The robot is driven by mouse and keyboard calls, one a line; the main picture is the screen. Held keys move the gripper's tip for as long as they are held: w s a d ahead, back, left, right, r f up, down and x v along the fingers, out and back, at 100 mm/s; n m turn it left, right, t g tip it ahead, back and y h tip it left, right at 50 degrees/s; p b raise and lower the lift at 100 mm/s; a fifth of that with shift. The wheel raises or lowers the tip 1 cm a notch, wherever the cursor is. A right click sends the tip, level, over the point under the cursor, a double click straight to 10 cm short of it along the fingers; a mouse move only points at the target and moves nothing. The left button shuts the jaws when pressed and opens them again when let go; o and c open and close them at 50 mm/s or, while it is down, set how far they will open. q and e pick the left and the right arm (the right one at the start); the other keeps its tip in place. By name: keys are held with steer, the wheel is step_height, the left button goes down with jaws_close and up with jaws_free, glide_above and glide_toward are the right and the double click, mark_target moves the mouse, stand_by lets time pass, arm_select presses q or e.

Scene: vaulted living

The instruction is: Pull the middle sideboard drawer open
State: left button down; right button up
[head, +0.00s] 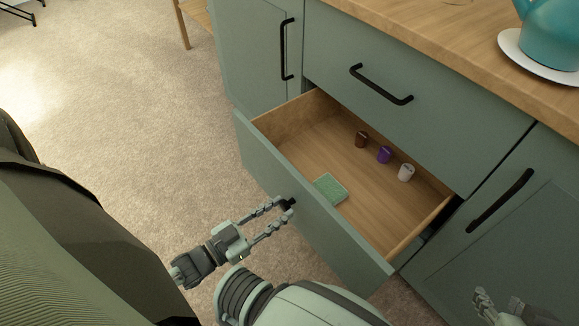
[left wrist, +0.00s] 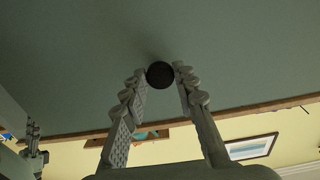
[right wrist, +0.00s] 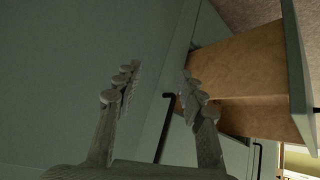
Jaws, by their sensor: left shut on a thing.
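A green sideboard drawer (head: 310,222) stands pulled well out below a closed upper drawer (head: 430,110). Its wooden inside shows. My left gripper (head: 288,204) is at the drawer's front face, its fingers closed around a small dark handle (left wrist: 160,75), which shows as a round dark shape between the fingertips in the left wrist view. The fingers hide part of the handle. My right gripper (right wrist: 160,75) is apart from the drawer, near the right cabinet door, with its fingers spread and nothing between them. In the head view it shows at the lower right edge.
The drawer holds a green block (head: 330,188) and brown (head: 361,139), purple (head: 384,155) and white (head: 406,172) small items. Cabinet doors with black handles flank the drawers.

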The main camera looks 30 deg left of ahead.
arm_select(q)
steer(key=shift+s+a, duration=0.2)
steer(key=shift+s, duration=0.4)
arm_select(e)
steer(key=shift+s+d+f+g, duration=0.45)
steer(key=shift+s+d, duration=0.2)
steer(key=shift+s, duration=0.1)
arm_select(q)
steer(key=c, duration=1.2)
jaws_free()
steer(key=v, duration=1.2)
steer(key=shift+w, duration=0.1)
